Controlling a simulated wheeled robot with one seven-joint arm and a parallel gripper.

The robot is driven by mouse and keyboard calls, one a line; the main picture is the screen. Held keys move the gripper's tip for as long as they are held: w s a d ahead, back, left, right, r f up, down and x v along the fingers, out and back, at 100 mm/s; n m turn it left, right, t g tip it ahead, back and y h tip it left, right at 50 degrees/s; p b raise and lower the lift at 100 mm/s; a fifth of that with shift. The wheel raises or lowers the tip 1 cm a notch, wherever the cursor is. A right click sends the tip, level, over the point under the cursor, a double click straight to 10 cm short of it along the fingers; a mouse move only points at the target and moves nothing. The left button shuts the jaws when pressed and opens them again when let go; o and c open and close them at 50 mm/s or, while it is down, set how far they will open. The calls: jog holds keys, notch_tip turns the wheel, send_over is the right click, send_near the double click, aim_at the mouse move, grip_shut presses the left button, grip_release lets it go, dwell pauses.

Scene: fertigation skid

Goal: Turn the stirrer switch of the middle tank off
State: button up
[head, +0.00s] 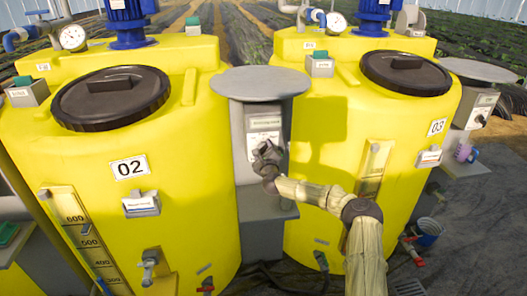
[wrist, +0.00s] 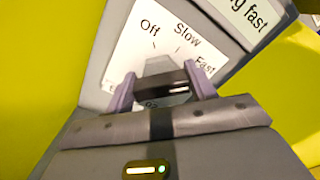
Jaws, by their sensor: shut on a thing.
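The yellow tank 02 (head: 130,215) stands at left in the head view. A grey switch box (head: 262,113) with a white label stands at its right side, between tanks 02 and 03. My gripper (head: 268,160) is at the front of this box. In the wrist view my gripper (wrist: 163,90) has its two pale purple fingers on either side of the switch knob (wrist: 158,67), shut on it. The white dial plate (wrist: 130,55) reads Off, Slow and Fast from left to right. A lower label is mostly hidden by the gripper. I cannot tell which mark the knob points to.
Yellow tank 03 (head: 325,185) stands to the right, close beside my arm. A round grey cover (head: 260,83) juts out above the switch box. Another switch box (head: 476,115) stands right of tank 03. A bucket (head: 428,231) is on the ground at right.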

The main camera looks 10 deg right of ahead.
jog(key=shift+f+n, duration=0.1)
jog(key=shift+n, duration=0.2)
jog(key=n+b, duration=0.4)
jog(key=shift+a+f, duration=0.1)
jog(key=shift+f, duration=0.1)
jog(key=n+b, duration=0.3)
jog(key=n, duration=0.1)
jog(key=shift+f+n, duration=0.1)
jog(key=shift+n, duration=0.2)
jog(key=n+b, duration=0.3)
jog(key=n, duration=0.1)
jog(key=shift+f+n, duration=0.15)
jog(key=shift+n, duration=0.15)
jog(key=shift+n+b, duration=1)
jog(key=shift+n, duration=1.1)
jog(key=shift+f, duration=0.1)
jog(key=o, duration=1)
jog(key=shift+s+r, duration=0.15)
jog(key=shift+r, duration=0.05)
